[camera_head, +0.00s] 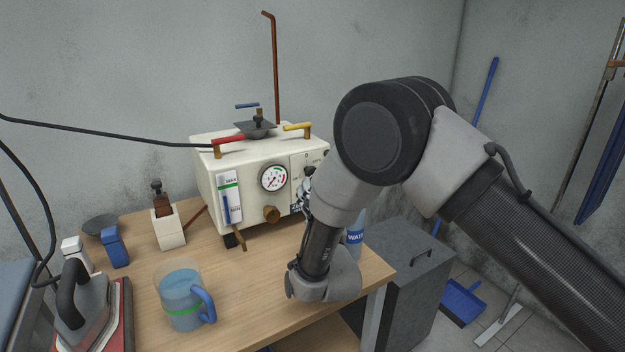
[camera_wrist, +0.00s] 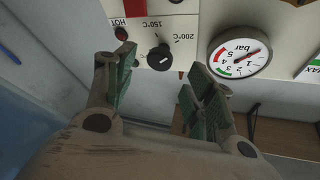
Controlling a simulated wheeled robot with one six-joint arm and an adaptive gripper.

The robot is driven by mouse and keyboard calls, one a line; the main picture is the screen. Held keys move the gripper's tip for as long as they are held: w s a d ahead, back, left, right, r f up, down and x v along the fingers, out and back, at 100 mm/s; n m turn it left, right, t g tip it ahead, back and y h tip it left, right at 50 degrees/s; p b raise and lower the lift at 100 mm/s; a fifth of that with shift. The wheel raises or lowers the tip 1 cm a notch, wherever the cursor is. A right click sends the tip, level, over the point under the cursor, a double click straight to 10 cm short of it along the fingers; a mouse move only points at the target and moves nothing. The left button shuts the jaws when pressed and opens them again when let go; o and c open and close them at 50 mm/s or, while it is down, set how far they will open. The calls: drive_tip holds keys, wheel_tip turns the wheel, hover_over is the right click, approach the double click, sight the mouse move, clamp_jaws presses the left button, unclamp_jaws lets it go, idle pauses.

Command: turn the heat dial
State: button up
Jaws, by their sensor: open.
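The heat dial (camera_wrist: 160,57) is a black round knob with a pale pointer mark on the cream front panel. The wrist view shows it upside down, with 150°C and 200°C printed around it. My gripper (camera_wrist: 158,88) is open, its green-padded fingers spread left and right below the knob in that view. The knob appears between the finger lines, with no visible contact. In the head view the cream machine (camera_head: 206,172) stands on the table, and my arm hides the dial and most of my gripper.
A pressure gauge (camera_wrist: 240,50) sits beside the dial; a brown knob (camera_head: 271,214) is below it in the head view. A water bottle (camera_head: 355,240) stands close behind my wrist. A jug (camera_head: 182,290) and an iron (camera_head: 88,305) stand on the table (camera_head: 235,285) at left.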

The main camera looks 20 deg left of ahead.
sight(311, 176)
drive_tip(key=x, duration=0.5)
drive_tip(key=c, duration=1)
drive_tip(key=shift+a+m+h, duration=0.1)
drive_tip(key=shift+m+h, duration=0.5)
drive_tip(key=shift+m, duration=0.4)
